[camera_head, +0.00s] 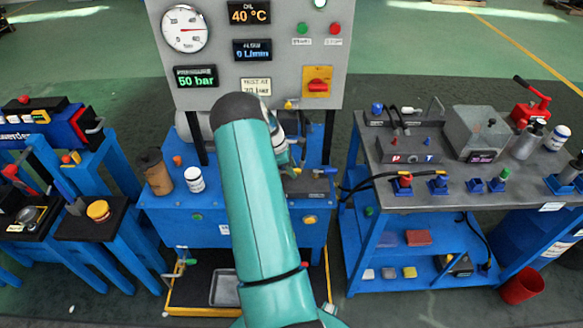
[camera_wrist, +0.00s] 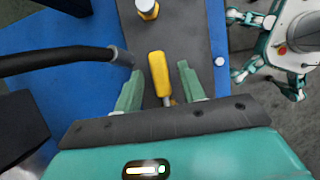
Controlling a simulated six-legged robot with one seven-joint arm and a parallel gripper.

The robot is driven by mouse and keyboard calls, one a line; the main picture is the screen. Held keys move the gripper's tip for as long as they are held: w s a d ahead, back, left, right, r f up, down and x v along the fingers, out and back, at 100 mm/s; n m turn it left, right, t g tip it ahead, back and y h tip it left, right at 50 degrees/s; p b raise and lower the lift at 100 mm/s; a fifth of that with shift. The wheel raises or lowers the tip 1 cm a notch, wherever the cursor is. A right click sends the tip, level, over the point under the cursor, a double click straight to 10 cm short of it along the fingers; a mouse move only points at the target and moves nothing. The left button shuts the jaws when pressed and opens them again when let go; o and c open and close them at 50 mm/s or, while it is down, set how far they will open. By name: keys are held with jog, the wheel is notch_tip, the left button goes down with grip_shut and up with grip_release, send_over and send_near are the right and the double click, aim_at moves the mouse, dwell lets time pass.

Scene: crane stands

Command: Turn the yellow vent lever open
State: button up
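The yellow vent lever (camera_wrist: 159,74) shows in the wrist view, its handle pointing away from my gripper above a dark plate. My gripper (camera_wrist: 160,68) has its two green fingers apart, one on each side of the lever. Gaps show between the handle and both fingers, so it is not clamped. My gripper's fingertips and the lever cannot be made out clearly there.
In the wrist view a black hose (camera_wrist: 60,58) ends close to the left finger, and a yellow fitting (camera_wrist: 147,9) stands beyond the lever. In the head view a gauge panel (camera_head: 215,118) rises behind my arm. A cluttered grey bench (camera_head: 455,145) stands right.

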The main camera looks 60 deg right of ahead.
grip_shut()
dwell(0.3)
jog(key=m, duration=0.1)
jog(key=a+m+y, duration=0.1)
jog(key=m, duration=0.1)
jog(key=shift+s+a+m, duration=0.2)
jog(key=shift+s+m, duration=0.05)
jog(key=shift+m, duration=0.05)
jog(key=m, duration=0.1)
jog(key=a+m+y, duration=0.1)
jog(key=m, duration=0.1)
jog(key=shift+a+m+y, duration=0.3)
jog(key=m, duration=0.2)
jog(key=a+m+y, duration=0.2)
jog(key=m, duration=0.1)
jog(key=shift+w+a+m, duration=0.1)
jog(key=shift+w+m, duration=0.2)
jog(key=shift+w, duration=0.1)
jog(key=m, duration=0.1)
jog(key=w+a+m+t+y, duration=0.1)
jog(key=m, duration=0.1)
jog(key=m+t, duration=0.1)
jog(key=m, duration=0.1)
jog(key=shift+w+a, duration=0.25)
jog(key=shift+w, duration=0.15)
jog(key=shift+y, duration=0.3)
